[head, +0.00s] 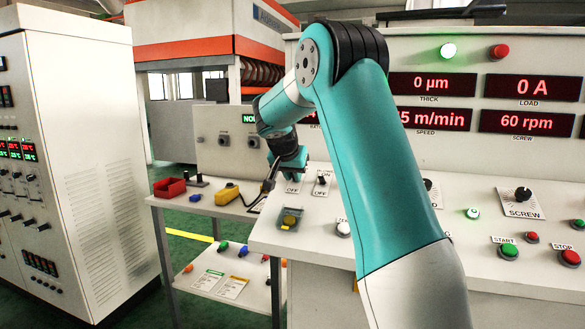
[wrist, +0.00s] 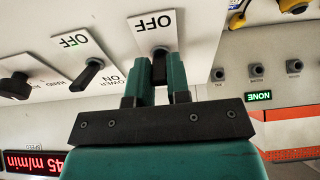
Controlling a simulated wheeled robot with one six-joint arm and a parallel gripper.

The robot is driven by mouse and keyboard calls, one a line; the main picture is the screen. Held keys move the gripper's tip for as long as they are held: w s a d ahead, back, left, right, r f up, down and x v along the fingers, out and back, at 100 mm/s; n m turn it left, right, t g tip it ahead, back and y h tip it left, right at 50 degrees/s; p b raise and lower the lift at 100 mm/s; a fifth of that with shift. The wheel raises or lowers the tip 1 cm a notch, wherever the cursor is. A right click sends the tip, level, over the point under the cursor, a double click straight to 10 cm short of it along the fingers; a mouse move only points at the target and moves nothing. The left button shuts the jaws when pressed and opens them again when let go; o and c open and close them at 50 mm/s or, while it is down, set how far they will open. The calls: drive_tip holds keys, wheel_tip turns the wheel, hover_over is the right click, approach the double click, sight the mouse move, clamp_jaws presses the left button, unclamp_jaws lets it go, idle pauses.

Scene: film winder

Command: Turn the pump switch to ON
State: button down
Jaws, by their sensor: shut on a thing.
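My gripper (wrist: 159,68) is shut on a small dark switch knob (wrist: 158,52) in the wrist view. The knob stands on a white plate (wrist: 135,28) marked OFF, seen upside down. The fingers hide the rest of this plate, so I cannot read its name or tell exactly where the knob points. In the head view my gripper (head: 269,186) is at the left end of the console, by the left OFF plate (head: 292,188). A similar dark switch (wrist: 90,72) on a plate with OFF and ON is beside it, untouched; it also shows in the head view (head: 321,181).
A yellow-and-grey box (head: 289,220) sits on the console in front of the switches. A side table holds a red bin (head: 169,187) and a yellow tool (head: 227,194). Knobs and buttons, including START (head: 508,252), are to the right, past my arm.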

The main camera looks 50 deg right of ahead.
drive_tip(key=y+p, duration=0.1)
drive_tip(key=p, duration=0.1)
drive_tip(key=r+g+y+p, duration=0.1)
drive_tip(key=p, duration=0.2)
drive_tip(key=shift+d+r, duration=0.3)
drive_tip(key=shift+d, duration=0.1)
drive_tip(key=y+p, duration=0.1)
drive_tip(key=p, duration=0.1)
drive_tip(key=g+y+p, duration=0.1)
drive_tip(key=p, duration=0.2)
drive_tip(key=shift+w+d+r+y+p, duration=0.1)
drive_tip(key=shift+w+d+y+p, duration=0.1)
drive_tip(key=shift+d+y+p, duration=0.15)
drive_tip(key=y+p, duration=0.1)
drive_tip(key=p, duration=0.1)
drive_tip(key=g+y+p, duration=0.1)
drive_tip(key=p, duration=0.2)
drive_tip(key=shift+w+d, duration=0.15)
drive_tip(key=shift+d, duration=0.2)
drive_tip(key=shift+w+d+f+y+p, duration=0.15)
drive_tip(key=shift+f+y+p, duration=0.25)
drive_tip(key=shift+y+p, duration=0.4)
drive_tip(key=c, duration=1.1)
unclamp_jaws()
